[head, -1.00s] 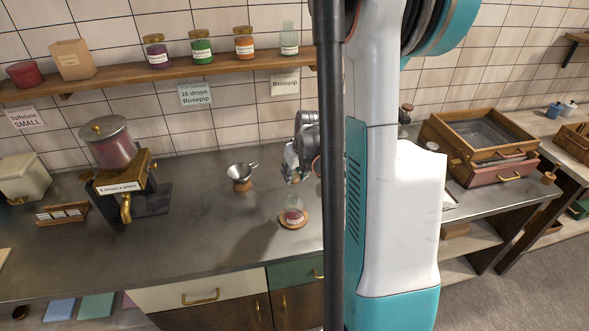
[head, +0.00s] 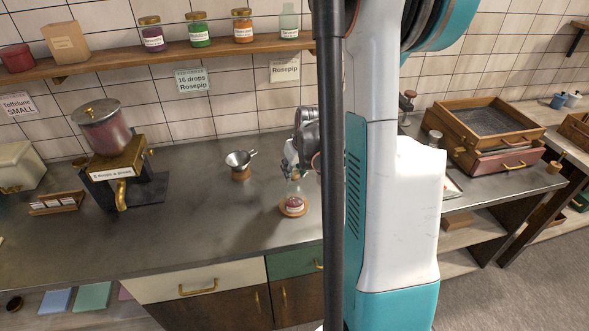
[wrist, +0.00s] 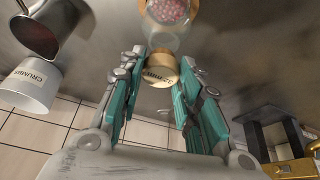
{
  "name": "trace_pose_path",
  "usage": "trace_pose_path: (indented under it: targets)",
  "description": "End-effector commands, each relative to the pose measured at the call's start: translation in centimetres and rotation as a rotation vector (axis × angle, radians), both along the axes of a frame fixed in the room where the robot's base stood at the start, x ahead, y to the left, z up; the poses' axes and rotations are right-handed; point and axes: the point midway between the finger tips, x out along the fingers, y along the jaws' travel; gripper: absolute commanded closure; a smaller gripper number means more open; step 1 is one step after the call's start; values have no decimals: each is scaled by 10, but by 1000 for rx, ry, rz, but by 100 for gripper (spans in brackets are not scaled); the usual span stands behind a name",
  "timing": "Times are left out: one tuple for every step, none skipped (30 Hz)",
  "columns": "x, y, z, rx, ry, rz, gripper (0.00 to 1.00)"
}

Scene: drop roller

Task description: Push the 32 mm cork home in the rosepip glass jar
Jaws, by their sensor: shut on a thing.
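The rosepip jar (head: 294,202) is clear glass with pink drops inside and stands upright on a round wooden coaster (head: 284,213) on the counter. In the wrist view the jar (wrist: 172,38) is at the top, its mouth facing my gripper. The cork (wrist: 160,70), tan with dark lettering on its top, is between my fingertips (wrist: 160,66) and lines up with the jar's mouth. My gripper (head: 292,172) is shut on the cork, right above the jar. How deep the cork sits in the neck cannot be told.
A drop machine (head: 122,160) is further left. In the wrist view a cup labelled CRUMBS (wrist: 30,88) and a dark metal cup (wrist: 52,28) are at the left. The counter in front of the jar is clear.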

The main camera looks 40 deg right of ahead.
Motion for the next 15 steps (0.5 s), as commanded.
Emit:
trace_pose_path:
  targets:
    - [0, 0, -7, 0, 0, 0, 80]
    - [0, 0, -8, 0, 0, 0, 80]
    - [0, 0, -10, 0, 0, 0, 80]
    - [0, 0, -11, 0, 0, 0, 80]
    - [0, 0, -12, 0, 0, 0, 80]
    - [0, 0, -12, 0, 0, 0, 80]
    - [0, 0, -12, 0, 0, 0, 80]
    - [0, 0, -13, 0, 0, 0, 80]
    - [0, 0, -12, 0, 0, 0, 80]
    - [0, 0, -12, 0, 0, 0, 80]
    - [0, 0, -12, 0, 0, 0, 80]
    - [0, 0, -12, 0, 0, 0, 80]
    - [0, 0, -12, 0, 0, 0, 80]
    - [0, 0, -12, 0, 0, 0, 80]
    - [0, 0, -12, 0, 0, 0, 80]
